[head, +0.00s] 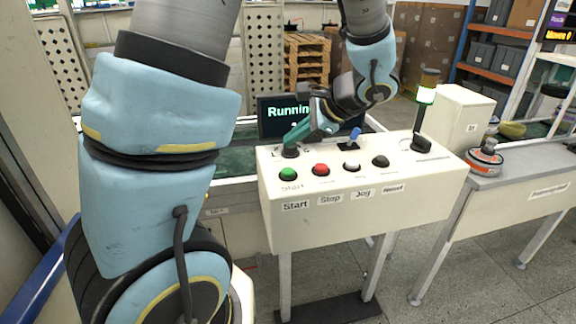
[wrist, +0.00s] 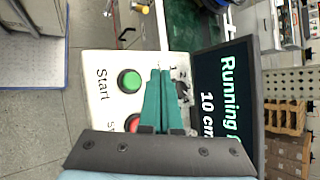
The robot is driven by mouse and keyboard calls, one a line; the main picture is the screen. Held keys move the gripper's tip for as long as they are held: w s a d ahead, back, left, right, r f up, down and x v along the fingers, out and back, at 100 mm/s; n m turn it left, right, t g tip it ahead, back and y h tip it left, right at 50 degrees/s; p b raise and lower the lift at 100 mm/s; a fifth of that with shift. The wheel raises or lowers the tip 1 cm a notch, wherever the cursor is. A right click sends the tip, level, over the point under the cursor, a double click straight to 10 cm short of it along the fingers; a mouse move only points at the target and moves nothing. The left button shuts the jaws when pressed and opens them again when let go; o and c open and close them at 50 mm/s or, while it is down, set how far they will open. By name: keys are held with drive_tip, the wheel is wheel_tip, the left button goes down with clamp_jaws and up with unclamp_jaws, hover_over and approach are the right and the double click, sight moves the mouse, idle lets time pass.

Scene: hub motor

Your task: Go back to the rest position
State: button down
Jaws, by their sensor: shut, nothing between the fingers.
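My gripper (head: 290,141) is over the back left of the cream control box (head: 360,205). Its teal fingers are together and empty. In the wrist view the closed fingers (wrist: 160,73) point between the green Start button (wrist: 129,81) and a black dial (wrist: 183,88) with numbers around it. In the head view the green button (head: 288,174) is in front of the gripper. The screen (head: 272,112) behind the box reads "Running". In the wrist view the screen (wrist: 222,95) also shows "10 cm", cut off by the gripper body. I cannot tell whether the fingertips touch the dial.
A red button (head: 320,170), a white button (head: 351,166) and a black button (head: 380,161) line the box. A blue-tipped switch (head: 354,136) is behind them. A side table (head: 535,175) holds an orange-grey part (head: 485,160).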

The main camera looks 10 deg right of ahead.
drive_tip(key=shift+f, duration=0.1)
drive_tip(key=s+a+f+n+g+h, duration=0.1)
drive_tip(key=s+a+n+g+h, duration=0.1)
drive_tip(key=a+n, duration=0.5)
drive_tip(key=s+a+f+n+g+h, duration=0.2)
drive_tip(key=s+a+n+h, duration=0.3)
drive_tip(key=a+n, duration=0.2)
drive_tip(key=shift+f+n, duration=0.3)
drive_tip(key=shift+n, duration=0.7)
